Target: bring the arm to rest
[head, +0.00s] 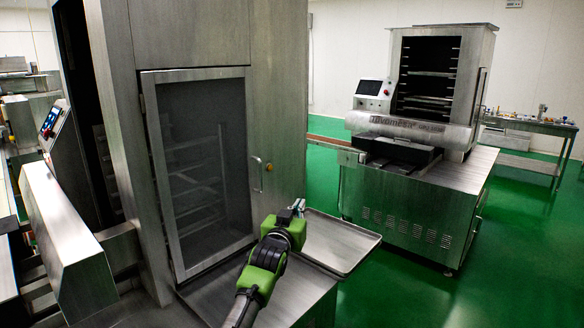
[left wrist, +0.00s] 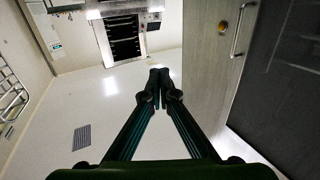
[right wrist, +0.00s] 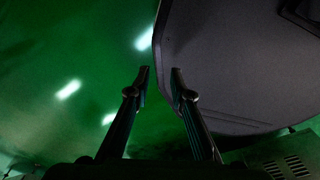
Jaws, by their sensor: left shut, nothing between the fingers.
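My left arm, with green and dark links, reaches in from the bottom of the head view. My right gripper (right wrist: 160,72) shows only in the right wrist view. Its fingers are apart and empty, above green floor and beside a dark rounded surface.
The tall steel cabinet (head: 275,90) with a dark glazed door (head: 205,150) and handle stands close on the left. A machine with a rack and screen (head: 375,88) stands at right. A side table (head: 530,125) is behind it. Green floor (head: 400,290) is clear at front right.

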